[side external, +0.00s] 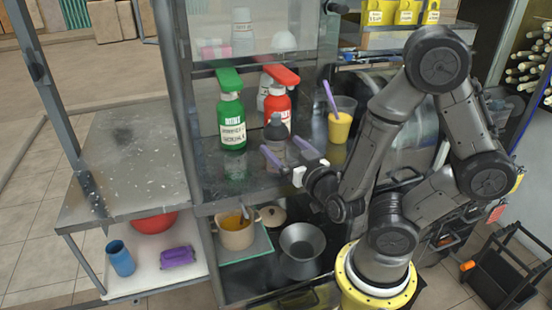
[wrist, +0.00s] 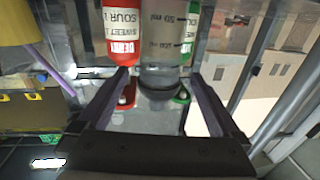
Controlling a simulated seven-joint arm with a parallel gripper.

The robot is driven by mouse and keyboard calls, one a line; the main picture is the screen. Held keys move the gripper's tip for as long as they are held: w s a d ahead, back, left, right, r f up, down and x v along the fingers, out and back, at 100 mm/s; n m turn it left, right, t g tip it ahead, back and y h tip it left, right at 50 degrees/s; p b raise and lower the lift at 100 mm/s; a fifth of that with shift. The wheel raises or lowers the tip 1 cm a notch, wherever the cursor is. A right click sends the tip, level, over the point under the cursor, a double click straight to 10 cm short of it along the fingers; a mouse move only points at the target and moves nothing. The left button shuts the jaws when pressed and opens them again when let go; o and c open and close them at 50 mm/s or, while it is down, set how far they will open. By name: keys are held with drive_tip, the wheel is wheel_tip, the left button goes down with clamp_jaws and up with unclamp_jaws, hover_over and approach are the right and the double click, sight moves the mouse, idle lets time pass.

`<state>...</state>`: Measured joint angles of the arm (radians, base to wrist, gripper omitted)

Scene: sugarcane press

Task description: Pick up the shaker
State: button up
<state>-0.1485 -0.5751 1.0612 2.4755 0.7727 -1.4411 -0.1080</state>
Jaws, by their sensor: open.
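The shaker (side external: 276,134) is a clear body with a dark grey cap, standing on the metal counter in front of the red and green bottles. In the wrist view, which is upside down, the shaker (wrist: 165,55) shows volume markings in ml, and its dark cap lies between the two fingers. In the wrist view my gripper (wrist: 161,80) has one finger on each side of the shaker with gaps visible. The shaker's lower part is partly hidden by the fingers in the side view.
A green bottle (side external: 232,122) and a red bottle (side external: 278,102) stand close behind the shaker. A yellow cup (side external: 339,124) with a purple stick stands to the right. A glass panel backs the counter. A pot (side external: 236,234) and a grey vessel (side external: 300,248) sit on the shelf below.

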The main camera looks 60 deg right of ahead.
drive_tip(key=shift+x, duration=3.7)
drive_tip(key=shift+r, duration=0.1)
drive_tip(key=c, duration=1.4)
drive_tip(key=shift+o, duration=0.2)
wheel_tip(320, 180, up, 18)
